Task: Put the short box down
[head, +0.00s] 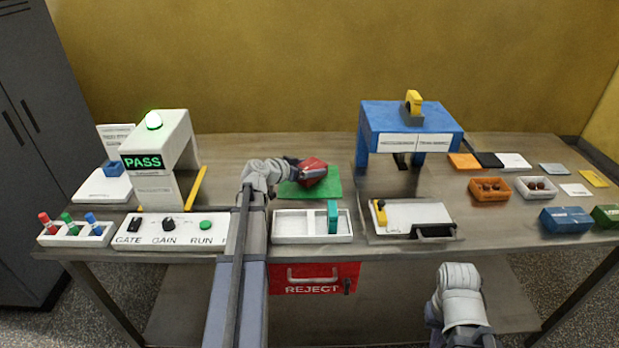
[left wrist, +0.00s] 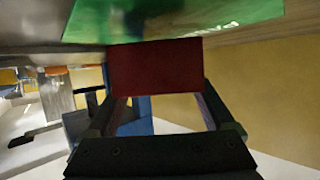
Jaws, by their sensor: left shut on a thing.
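A small red box (head: 313,167) is held by my left gripper (head: 302,172) over the green mat (head: 292,190) on the table. In the head view it looks tilted. The left wrist view shows the red box (left wrist: 155,70) between the two fingers of the gripper (left wrist: 158,100), with the green mat (left wrist: 180,18) beyond it. I cannot tell whether the box touches the mat. Of my right arm, only a pale link shows at the bottom of the head view; its fingers are not visible.
A white divided tray (head: 300,240) with an upright green box (head: 332,217) stands in front of the mat. A white control panel (head: 150,240) lies left, a blue arch (head: 375,117) behind right. A red REJECT drawer (head: 300,280) is below. Bare tabletop lies behind the mat.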

